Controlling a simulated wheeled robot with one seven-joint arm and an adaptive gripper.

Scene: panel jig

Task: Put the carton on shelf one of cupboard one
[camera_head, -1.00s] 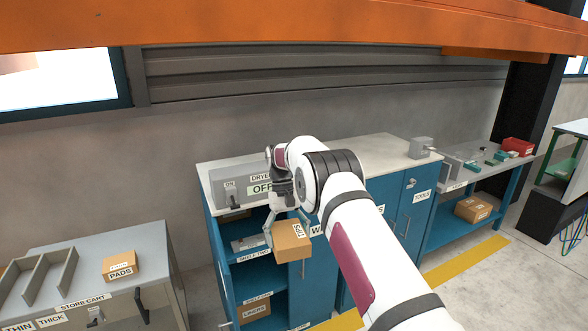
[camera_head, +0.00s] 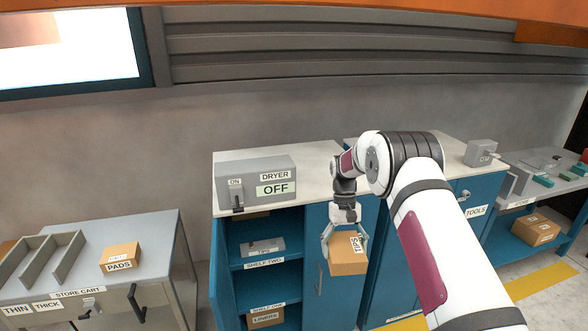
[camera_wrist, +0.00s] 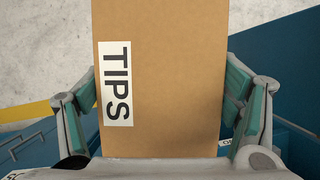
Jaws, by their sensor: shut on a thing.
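My gripper (camera_head: 343,232) is shut on a brown carton (camera_head: 348,262) labelled TIPS. The carton also fills the middle of the wrist view (camera_wrist: 170,90), with a finger on each side of it. It is held in the air in front of the blue cupboard's closed door, right of the open bay. The blue cupboard (camera_head: 318,225) has its left bay open. Shelf two (camera_head: 284,262) bears a grey box labelled TIPS (camera_head: 264,246). Shelf one (camera_head: 290,312), below, bears a carton labelled LINERS (camera_head: 265,318). The cupboard's own number cannot be read.
A grey dryer box (camera_head: 255,178) reading OFF sits on the cupboard top. A store cart (camera_head: 160,240) with a PADS carton (camera_head: 120,257) stands at left. A bench (camera_head: 505,205) with another carton (camera_head: 535,229) stands at right. An open door leaf (camera_head: 220,285) flanks the bay's left side.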

